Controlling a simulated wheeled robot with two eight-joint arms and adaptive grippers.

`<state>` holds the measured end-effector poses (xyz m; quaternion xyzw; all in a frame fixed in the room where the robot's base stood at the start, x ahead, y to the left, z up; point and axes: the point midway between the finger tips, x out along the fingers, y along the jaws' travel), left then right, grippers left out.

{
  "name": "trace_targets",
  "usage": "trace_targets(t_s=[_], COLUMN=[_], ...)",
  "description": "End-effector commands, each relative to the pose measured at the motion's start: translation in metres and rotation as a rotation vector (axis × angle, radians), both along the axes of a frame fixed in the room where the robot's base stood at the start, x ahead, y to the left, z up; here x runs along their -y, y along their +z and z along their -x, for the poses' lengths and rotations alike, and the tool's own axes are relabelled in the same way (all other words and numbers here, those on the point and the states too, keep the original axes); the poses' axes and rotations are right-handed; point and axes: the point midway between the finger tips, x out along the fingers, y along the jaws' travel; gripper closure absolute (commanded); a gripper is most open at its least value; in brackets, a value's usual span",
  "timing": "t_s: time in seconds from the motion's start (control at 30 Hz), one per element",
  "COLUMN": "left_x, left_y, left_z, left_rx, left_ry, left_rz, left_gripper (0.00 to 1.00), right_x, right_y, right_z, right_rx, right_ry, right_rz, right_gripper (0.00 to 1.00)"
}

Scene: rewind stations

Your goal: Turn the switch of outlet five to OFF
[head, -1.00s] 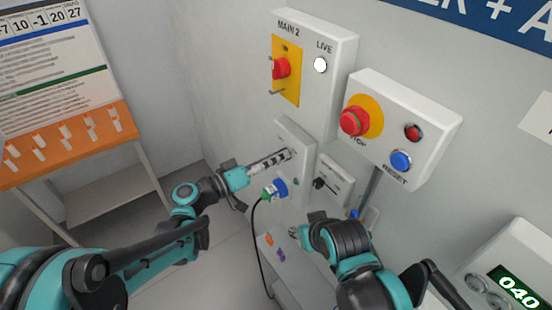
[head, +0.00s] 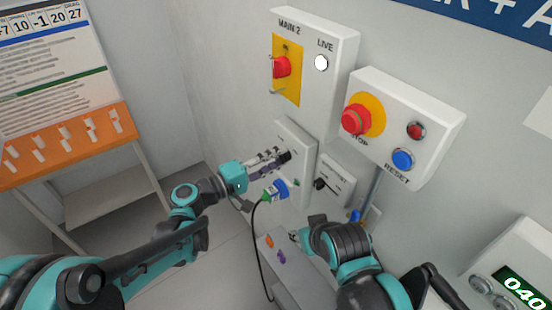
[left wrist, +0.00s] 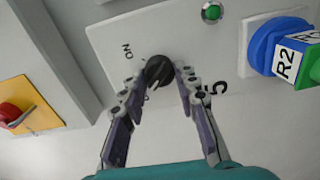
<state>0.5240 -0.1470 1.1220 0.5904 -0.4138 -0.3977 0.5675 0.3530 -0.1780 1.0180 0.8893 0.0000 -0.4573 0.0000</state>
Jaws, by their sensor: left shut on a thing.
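The outlet five panel is a white box (left wrist: 110,30) marked ON and 5 in the left wrist view. It also shows on the wall in the head view (head: 306,165). Its round black switch knob (left wrist: 158,70) has a light mark at its lower edge. In the head view the knob (head: 285,157) sits at the fingertips of my left gripper (head: 279,158). In the left wrist view my left gripper (left wrist: 159,80) has one finger on each side of the knob, shut on it. My right gripper (head: 294,236) is small and partly hidden by its arm; its fingers are unclear.
A blue plug (left wrist: 278,45) marked R2, with a green part, sits beside the switch, and its black cable (head: 256,225) hangs down. A green lamp (left wrist: 212,12) is on the panel. MAIN 2 box (head: 328,60) and the STOP/RESET box (head: 440,110) jut out above.

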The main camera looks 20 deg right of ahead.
Motion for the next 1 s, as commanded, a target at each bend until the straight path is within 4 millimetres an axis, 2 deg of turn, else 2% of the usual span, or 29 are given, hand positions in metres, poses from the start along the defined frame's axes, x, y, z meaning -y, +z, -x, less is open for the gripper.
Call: trace_targets(t_s=[0.67, 0.7, 0.73, 0.77, 1.0], left_x=[-0.0001, -0.0001, -0.0001, -0.0001, -0.0001], left_y=[-0.0006, -0.0006, -0.0006, -0.0006, -0.0004], left_z=[-0.0001, -0.0001, -0.0001, -0.0001, 0.0], left_rx=[-0.052, -0.052, -0.052, -0.052, -0.052], left_ry=[0.0, 0.0, 0.0, 0.0, 0.0], left_rz=[0.018, 0.018, 0.018, 0.018, 0.019], left_gripper=[0.99, 0.6, 0.52, 0.49, 0.49], right_x=[0.0, 0.0, 0.0, 0.0, 0.0], right_y=[-0.0006, -0.0006, -0.0006, -0.0006, -0.0006], right_z=[0.0, 0.0, 0.0, 0.0, 0.0], right_rx=[0.0, 0.0, 0.0, 0.0, 0.0], right_ry=[0.0, 0.0, 0.0, 0.0, 0.0], right_rz=[0.0, 0.0, 0.0, 0.0, 0.0], right_gripper=[0.6, 0.6, 0.6, 0.6, 0.6])
